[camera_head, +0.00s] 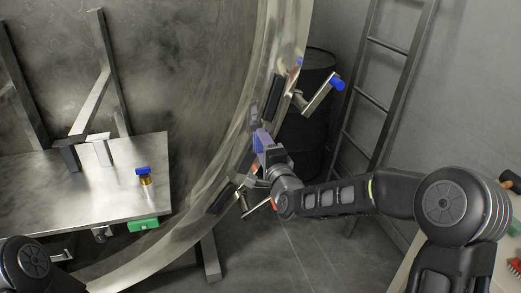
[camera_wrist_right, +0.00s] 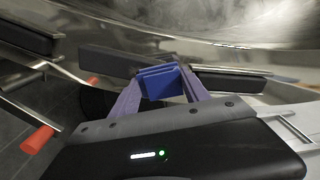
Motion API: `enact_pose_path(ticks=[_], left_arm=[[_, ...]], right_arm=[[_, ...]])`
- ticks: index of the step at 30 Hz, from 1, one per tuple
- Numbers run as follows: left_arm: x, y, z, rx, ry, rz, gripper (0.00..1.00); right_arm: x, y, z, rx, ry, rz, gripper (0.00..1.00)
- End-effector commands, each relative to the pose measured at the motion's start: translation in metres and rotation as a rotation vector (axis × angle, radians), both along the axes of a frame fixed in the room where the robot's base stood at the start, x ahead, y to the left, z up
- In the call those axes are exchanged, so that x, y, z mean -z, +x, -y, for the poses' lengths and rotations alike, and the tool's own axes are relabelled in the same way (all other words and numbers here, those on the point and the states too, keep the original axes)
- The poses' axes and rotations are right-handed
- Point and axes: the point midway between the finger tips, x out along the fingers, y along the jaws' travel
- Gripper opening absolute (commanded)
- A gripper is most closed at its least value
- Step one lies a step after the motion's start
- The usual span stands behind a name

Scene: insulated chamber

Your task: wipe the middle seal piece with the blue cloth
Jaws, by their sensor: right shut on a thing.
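My right gripper (camera_head: 264,143) is at the metal rim of the round chamber opening. In the right wrist view its two purple fingers (camera_wrist_right: 161,88) are shut on the folded blue cloth (camera_wrist_right: 160,82). The cloth is against or just in front of a dark seal piece (camera_wrist_right: 110,61), which continues to the right behind the fingers; contact cannot be told. In the head view this middle piece (camera_head: 245,158) is partly hidden by my gripper. Other black seal pieces sit above (camera_head: 272,97) and below (camera_head: 222,198) on the rim. My left gripper is out of view; only part of that arm shows.
Inside the chamber a metal shelf (camera_head: 60,195) holds a small blue-capped bottle (camera_head: 145,176). A black barrel (camera_head: 305,120) and a ladder (camera_head: 385,95) stand behind my right arm.

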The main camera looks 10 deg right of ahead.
Motion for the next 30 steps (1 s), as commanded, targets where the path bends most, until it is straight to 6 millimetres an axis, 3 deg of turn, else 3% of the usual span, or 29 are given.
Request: enact_pose_path(ticks=[11,24,30], left_arm=[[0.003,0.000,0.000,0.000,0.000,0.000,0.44],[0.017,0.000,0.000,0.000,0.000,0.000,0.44],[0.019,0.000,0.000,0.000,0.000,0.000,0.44]], right_arm=[[0.001,-0.005,0.000,-0.001,0.000,-0.001,0.21],[0.001,-0.051,0.003,0.000,0.000,0.000,0.21],[0.001,-0.060,0.004,0.000,0.001,0.000,0.21]])
